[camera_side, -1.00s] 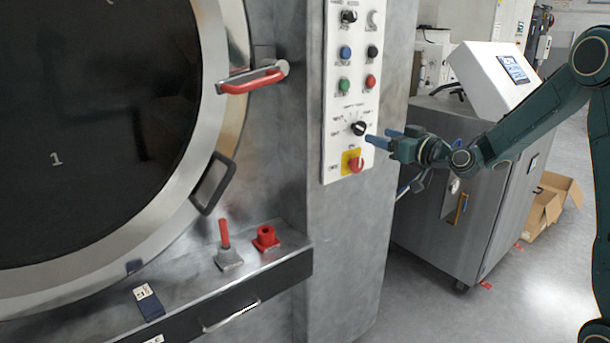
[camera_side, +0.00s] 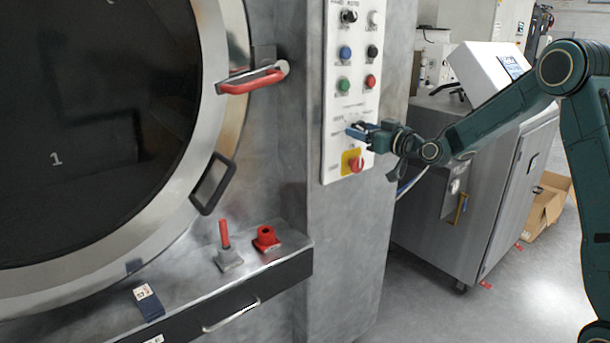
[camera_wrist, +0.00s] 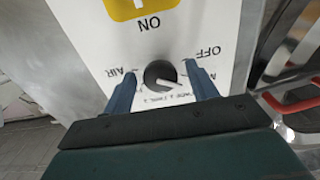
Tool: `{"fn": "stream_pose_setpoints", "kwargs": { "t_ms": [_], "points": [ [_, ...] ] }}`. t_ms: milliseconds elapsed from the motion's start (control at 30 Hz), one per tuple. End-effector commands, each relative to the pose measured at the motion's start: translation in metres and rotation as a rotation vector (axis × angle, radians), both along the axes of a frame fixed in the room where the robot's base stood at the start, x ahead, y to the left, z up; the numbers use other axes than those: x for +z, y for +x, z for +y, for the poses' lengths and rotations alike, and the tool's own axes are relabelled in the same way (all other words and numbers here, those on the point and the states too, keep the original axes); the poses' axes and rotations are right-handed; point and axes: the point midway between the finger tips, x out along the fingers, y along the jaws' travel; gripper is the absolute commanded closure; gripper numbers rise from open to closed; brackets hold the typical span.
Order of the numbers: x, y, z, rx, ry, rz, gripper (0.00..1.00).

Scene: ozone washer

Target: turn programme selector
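The programme selector is a round black knob (camera_wrist: 160,75) with a white pointer mark, on a white panel (camera_wrist: 203,30). In the wrist view the pointer aims to the lower right, and labels such as OFF and AIR surround it. My gripper (camera_wrist: 161,88) is open, with one blue finger on each side of the knob and a visible gap to each. In the side view my gripper (camera_side: 354,131) is at the panel (camera_side: 335,105) and covers most of the knob.
A red knob on a yellow plate (camera_side: 346,167) sits just below the selector. Green (camera_side: 344,84) and red (camera_side: 370,82) buttons sit above. A red door handle (camera_side: 250,84) is to the left. A grey cabinet (camera_side: 425,235) stands to the right.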

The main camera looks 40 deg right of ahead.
Motion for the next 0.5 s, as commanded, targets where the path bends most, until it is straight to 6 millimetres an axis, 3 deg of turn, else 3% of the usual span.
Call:
{"fn": "stream_pose_setpoints", "kwargs": {
  "t_ms": [33, 200, 500],
  "points": [
    [0.0000, -0.0001, 0.0000, 0.000, 0.000, 0.000, 0.51],
    [0.0000, -0.0002, 0.0001, 0.000, 0.000, 0.000, 0.85],
    [0.0001, -0.0003, 0.0001, 0.000, 0.022, 0.000, 0.85]
  ]
}}
